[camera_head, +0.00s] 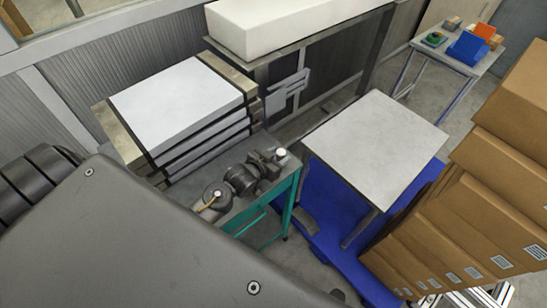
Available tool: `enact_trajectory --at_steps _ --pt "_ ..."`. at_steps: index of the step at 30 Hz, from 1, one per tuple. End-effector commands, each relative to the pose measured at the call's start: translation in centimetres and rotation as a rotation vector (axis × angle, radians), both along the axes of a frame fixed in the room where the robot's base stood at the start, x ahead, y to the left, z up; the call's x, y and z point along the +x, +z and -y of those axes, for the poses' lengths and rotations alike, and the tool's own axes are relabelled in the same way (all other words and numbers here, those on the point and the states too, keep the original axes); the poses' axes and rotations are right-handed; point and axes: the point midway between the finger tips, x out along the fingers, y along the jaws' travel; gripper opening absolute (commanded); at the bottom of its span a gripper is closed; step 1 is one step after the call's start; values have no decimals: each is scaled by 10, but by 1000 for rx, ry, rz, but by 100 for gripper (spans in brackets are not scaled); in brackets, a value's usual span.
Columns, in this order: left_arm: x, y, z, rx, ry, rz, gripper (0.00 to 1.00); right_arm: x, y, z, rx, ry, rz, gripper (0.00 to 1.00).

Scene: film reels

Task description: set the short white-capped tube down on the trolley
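The teal trolley (250,223) stands in the middle of the view, with a grey top. My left gripper (269,160) is small and dark and is over the trolley's far right part. A small white cap (281,153) shows right at the gripper's tip; it looks like the short white-capped tube, whose body is mostly hidden. I cannot tell whether the fingers are closed on it or whether it touches the trolley top. My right gripper is not in view.
A stack of white-topped slabs (178,102) stands behind the trolley. A pale-topped table (375,135) stands to the right, above a blue surface (335,215). Cardboard boxes (480,225) fill the right side. A far table (458,62) holds a blue bin (467,48).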

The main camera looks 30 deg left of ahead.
Motion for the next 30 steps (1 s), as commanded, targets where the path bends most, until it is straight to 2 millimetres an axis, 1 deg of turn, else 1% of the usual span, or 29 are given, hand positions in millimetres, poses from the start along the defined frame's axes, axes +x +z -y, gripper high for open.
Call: enact_trajectory --at_steps 8,12,14,17,24,27,30 --pt "-1 1 2 1 0 0 50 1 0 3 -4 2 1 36" --pt "-2 9 2 1 0 1 50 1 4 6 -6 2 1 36" --pt "-10 7 0 1 0 -2 50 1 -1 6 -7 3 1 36" --pt "-27 13 -3 2 -1 -1 50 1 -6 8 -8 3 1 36" --pt "-74 33 -10 1 0 -1 50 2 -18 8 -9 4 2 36" --pt "-89 40 -13 1 -1 -1 50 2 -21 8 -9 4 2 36" --pt "-100 45 -15 -1 -1 -2 50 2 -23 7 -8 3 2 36"
